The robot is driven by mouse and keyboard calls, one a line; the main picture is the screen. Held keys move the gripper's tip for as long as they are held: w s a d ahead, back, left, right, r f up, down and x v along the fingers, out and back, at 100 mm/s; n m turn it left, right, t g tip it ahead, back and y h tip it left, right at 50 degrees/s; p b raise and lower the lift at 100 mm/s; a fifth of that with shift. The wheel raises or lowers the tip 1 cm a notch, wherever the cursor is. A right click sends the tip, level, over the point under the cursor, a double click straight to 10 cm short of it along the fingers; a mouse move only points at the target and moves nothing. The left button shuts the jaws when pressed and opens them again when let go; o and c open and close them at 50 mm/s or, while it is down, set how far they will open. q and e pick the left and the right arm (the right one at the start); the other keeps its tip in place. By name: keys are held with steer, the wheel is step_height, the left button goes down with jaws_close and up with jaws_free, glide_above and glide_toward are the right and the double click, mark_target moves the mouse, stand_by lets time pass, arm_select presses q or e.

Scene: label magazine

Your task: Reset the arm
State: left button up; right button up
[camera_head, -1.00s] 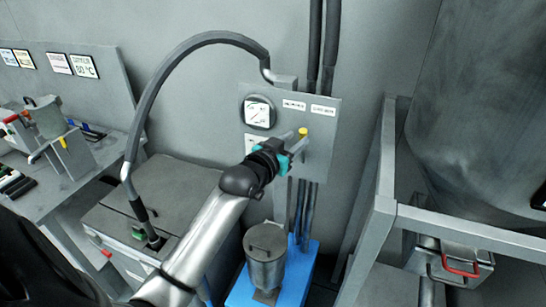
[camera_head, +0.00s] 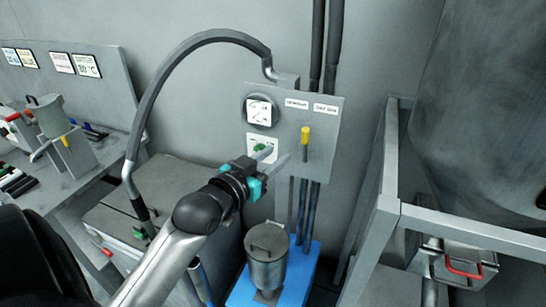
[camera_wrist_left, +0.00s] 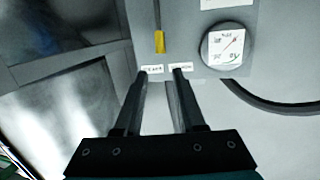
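My left gripper (camera_head: 272,158) is in front of the lower part of a grey wall panel (camera_head: 325,135). Its two fingers stand apart with nothing between them, as the left wrist view (camera_wrist_left: 159,74) also shows. A lever with a yellow grip (camera_head: 306,133) is on the panel, up and right of the fingers and apart from them. The yellow grip also shows in the left wrist view (camera_wrist_left: 160,41). A green knob (camera_head: 260,148) on a white plate is just behind the fingers in the head view. My right gripper is not in view.
A round gauge (camera_head: 259,111) sits on the panel, with a thick hose (camera_head: 150,105) arching left. A metal canister (camera_head: 266,258) stands on a blue base (camera_head: 304,276) below. A grey frame (camera_head: 388,190) stands right. A workbench (camera_head: 75,185) is at left.

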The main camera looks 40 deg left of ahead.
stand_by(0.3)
arm_select(q)
steer(key=s+d+f+g+b, duration=0.1)
steer(key=s+f+g+b, duration=0.15)
steer(key=f, duration=1.15)
steer(key=s+f+g+b, duration=0.2)
steer(key=f+b, duration=0.1)
steer(key=f, duration=1.1)
steer(key=s+d+f+g+b, duration=0.1)
steer(key=s+f+g+b, duration=0.15)
steer(key=f, duration=1.25)
steer(key=s+d+f+m+g+b, duration=0.1)
steer(key=s+d+f+g+b, duration=0.2)
steer(key=s+f, duration=0.7)
steer(key=s+d+f+g+b, duration=0.2)
steer(key=s+f+b, duration=0.1)
steer(key=s+f, duration=0.7)
steer(key=s+d+f+m+g+b, duration=0.1)
steer(key=s+d+f+g+b, duration=0.2)
steer(key=s+f, duration=0.7)
steer(key=shift+s+d+m+g+h+b, duration=0.35)
steer(key=shift+s+h+b, duration=0.1)
steer(key=shift+s, duration=0.6)
steer(key=shift+f, duration=0.1)
